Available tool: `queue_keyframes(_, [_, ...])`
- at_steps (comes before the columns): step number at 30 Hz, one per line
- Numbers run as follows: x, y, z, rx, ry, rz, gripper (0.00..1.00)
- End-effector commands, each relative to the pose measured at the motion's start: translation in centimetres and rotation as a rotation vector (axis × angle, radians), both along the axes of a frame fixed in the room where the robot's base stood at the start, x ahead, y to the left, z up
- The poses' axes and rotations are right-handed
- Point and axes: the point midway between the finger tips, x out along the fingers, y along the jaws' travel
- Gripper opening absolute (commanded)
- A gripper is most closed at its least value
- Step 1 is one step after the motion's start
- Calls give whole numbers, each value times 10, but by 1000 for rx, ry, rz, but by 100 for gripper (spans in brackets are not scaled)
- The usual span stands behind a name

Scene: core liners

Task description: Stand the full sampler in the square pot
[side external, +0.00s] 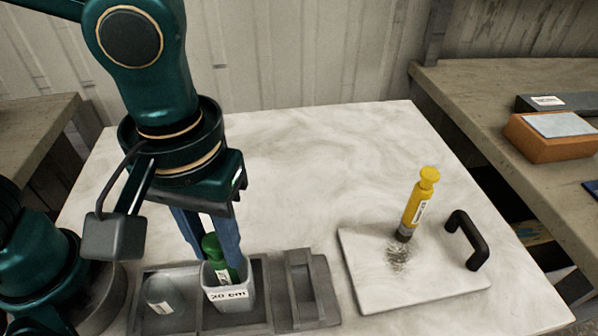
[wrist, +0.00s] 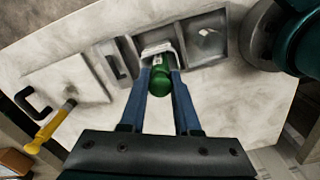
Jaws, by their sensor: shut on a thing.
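The green sampler (side external: 211,247), with a white label, stands about upright with its lower part inside the grey square pot (side external: 240,295) marked "20 cm". It also shows in the wrist view (wrist: 161,82), its head towards the camera. My gripper (side external: 212,258) has its two blue fingers down on either side of the green sampler, at the pot's mouth, shut on it. The sampler's lower end is hidden inside the pot. A yellow sampler (side external: 415,205) stands slightly tilted on a white board (side external: 440,290), with dark grains beside its foot.
The pot sits in the middle compartment of a grey tray (side external: 262,290). A rounded grey pot (side external: 160,294) is in the left compartment, and a grey slotted block (side external: 302,287) is at the right. The board has a black handle (side external: 467,240). The marble table behind is clear.

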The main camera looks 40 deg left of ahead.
Motion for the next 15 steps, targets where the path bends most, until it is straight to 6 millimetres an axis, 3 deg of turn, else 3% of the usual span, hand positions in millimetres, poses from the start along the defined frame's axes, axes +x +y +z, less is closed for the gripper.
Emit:
queue_keyframes(6, [0,0,-3,1,1,0,0])
queue_keyframes(7, [0,0,-3,1,0,0,34])
queue_keyframes(9, [0,0,-3,0,0,0,61])
queue_keyframes(15, [0,0,-2,0,0,0,61])
